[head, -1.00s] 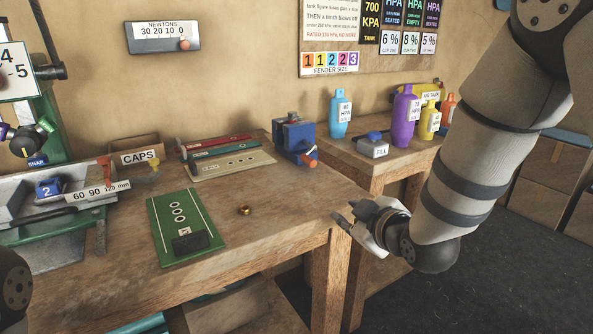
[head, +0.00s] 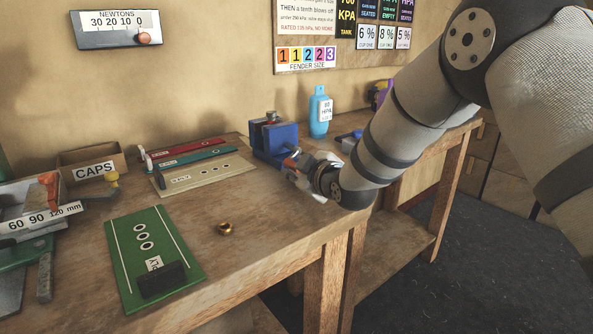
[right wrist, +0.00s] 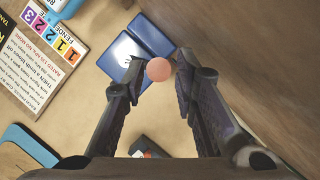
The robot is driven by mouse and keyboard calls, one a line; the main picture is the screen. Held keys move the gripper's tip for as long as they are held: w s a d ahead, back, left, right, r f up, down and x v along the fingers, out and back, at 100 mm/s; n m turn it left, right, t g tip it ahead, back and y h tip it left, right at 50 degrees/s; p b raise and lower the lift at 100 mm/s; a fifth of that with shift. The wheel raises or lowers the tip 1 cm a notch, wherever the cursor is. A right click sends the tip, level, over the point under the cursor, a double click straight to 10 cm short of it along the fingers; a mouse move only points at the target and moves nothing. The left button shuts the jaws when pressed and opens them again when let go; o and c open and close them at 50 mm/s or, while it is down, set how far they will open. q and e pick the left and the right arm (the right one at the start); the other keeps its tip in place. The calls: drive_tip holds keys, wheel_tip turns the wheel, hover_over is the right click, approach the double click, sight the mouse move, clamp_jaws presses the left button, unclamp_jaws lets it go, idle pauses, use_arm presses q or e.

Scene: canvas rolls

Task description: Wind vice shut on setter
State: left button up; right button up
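The blue vice (head: 275,144) stands at the back right corner of the bench. A small grey-brown piece (head: 271,118) shows at the top of its jaws; I cannot tell whether it is the setter or how tightly it is held. My right gripper (head: 301,170) is at the vice's front, by the orange handle end (head: 290,163). In the right wrist view the blue vice (right wrist: 139,52) lies beyond my open fingers, and a round orange knob (right wrist: 158,69) shows between the fingertips with small gaps on both sides. My left gripper is out of view.
A small brass ring (head: 227,229) lies on the bench beside a green board (head: 187,253) bearing a black block. Several flat strips and a CAPS box (head: 90,165) are behind. A blue bottle (head: 320,113) stands on the side table right of the vice.

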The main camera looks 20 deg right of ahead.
drive_tip(key=shift+w, duration=0.3)
clamp_jaws()
drive_tip(key=shift+r, duration=0.15)
